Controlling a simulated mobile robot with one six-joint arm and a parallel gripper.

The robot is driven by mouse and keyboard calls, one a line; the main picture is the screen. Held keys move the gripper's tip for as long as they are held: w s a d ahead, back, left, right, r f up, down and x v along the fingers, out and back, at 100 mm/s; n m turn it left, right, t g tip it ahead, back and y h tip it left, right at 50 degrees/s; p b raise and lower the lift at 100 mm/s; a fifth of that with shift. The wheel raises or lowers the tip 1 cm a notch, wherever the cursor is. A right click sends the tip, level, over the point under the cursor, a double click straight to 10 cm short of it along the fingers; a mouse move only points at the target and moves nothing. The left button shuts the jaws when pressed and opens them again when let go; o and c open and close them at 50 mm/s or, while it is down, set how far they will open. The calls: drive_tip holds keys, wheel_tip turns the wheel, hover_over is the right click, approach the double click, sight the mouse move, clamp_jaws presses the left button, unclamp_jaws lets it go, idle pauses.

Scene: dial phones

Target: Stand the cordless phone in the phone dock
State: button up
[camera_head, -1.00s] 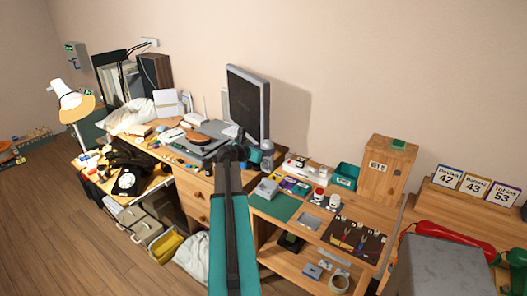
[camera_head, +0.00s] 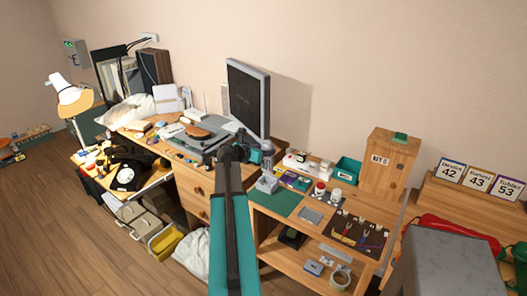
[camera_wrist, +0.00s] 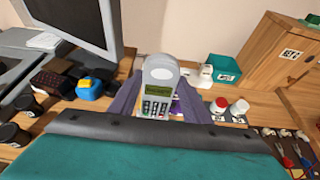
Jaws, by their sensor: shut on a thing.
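The cordless phone (camera_wrist: 158,88) is grey, with a green screen and a keypad, and stands roughly upright in the wrist view. My gripper (camera_wrist: 157,103) is shut on it, with a finger on each side. In the head view the phone (camera_head: 267,156) shows beside the dark end of my arm. The phone dock (camera_head: 267,184) is a small grey block on the wooden bench, at the left edge of the green mat. The phone's lower end is at or just above the dock; I cannot tell whether it is seated. The dock is hidden in the wrist view.
A dark monitor (camera_head: 248,98) stands behind and left of the phone. Red-lidded and white-lidded jars (camera_head: 328,191), a teal bin (camera_head: 347,171) and a wooden cabinet (camera_head: 390,160) are to the right. The green mat (camera_head: 279,202) has clear room in front.

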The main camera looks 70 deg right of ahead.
sight(266, 166)
drive_tip(key=shift+f+b, duration=1.5)
drive_tip(key=shift+f, duration=1.05)
drive_tip(key=shift+f+b, duration=0.4)
drive_tip(key=shift+f, duration=1.25)
idle(0.4)
drive_tip(key=o, duration=1.2)
drive_tip(key=shift+a, duration=0.2)
drive_tip(key=shift+b+v, duration=1.05)
drive_tip(key=shift+v, duration=5.75)
